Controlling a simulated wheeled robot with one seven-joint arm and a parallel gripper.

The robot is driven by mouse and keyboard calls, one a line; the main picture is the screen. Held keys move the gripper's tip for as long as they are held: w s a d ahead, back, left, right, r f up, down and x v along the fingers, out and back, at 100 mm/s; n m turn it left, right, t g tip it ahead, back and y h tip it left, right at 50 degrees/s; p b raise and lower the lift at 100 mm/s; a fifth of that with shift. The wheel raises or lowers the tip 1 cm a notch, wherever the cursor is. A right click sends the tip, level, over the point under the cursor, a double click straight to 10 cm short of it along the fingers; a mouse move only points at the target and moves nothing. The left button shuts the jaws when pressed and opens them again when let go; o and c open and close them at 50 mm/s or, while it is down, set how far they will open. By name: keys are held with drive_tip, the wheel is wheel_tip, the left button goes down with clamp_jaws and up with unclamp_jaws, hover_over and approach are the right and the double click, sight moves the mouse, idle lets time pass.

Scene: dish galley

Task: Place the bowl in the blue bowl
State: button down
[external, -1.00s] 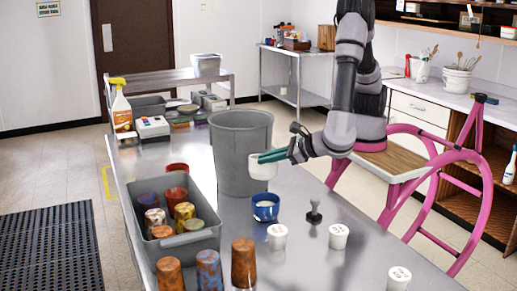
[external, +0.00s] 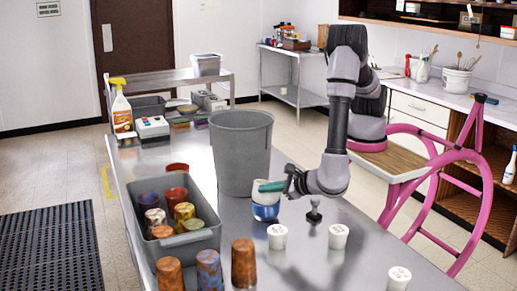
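The white bowl (external: 265,198) is at the mouth of the blue bowl (external: 265,213), with its lower part hidden by the blue rim. The blue bowl stands upright on the metal table. My gripper (external: 270,187) reaches in from the right, its teal fingers at the white bowl's upper rim. It appears shut on the white bowl, though the small gap between the fingers is hard to see. I cannot tell whether the white bowl touches the bottom of the blue bowl.
A tall grey bin (external: 240,155) stands close behind the bowls. A grey tub (external: 200,243) with several colourful cups is at left. White cups (external: 277,237) and a dark stamp-like object (external: 314,212) stand nearby.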

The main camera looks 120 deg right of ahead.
drive_tip(key=c, duration=1)
unclamp_jaws()
drive_tip(key=shift+a, duration=0.15)
drive_tip(key=v, duration=1.2)
drive_tip(key=s+d+r+m+g+y, duration=0.3)
drive_tip(key=s+d+r+m, duration=0.1)
drive_tip(key=d+r+m, duration=0.45)
drive_tip(key=s+d+r+m+g+y, duration=0.3)
drive_tip(key=s+d+r+m, duration=0.1)
drive_tip(key=d+r+m, duration=0.45)
drive_tip(key=s+d+r+m+t+y, duration=0.3)
drive_tip(key=s+r+m, duration=0.2)
drive_tip(key=m, duration=0.4)
drive_tip(key=s+d+r+m+t+y, duration=0.3)
drive_tip(key=s+r+m+y, duration=0.1)
drive_tip(key=s+m, duration=0.4)
drive_tip(key=shift+s+r+m+y, duration=0.2)
drive_tip(key=shift+r+m+y, duration=0.1)
drive_tip(key=shift+r+m, duration=0.4)
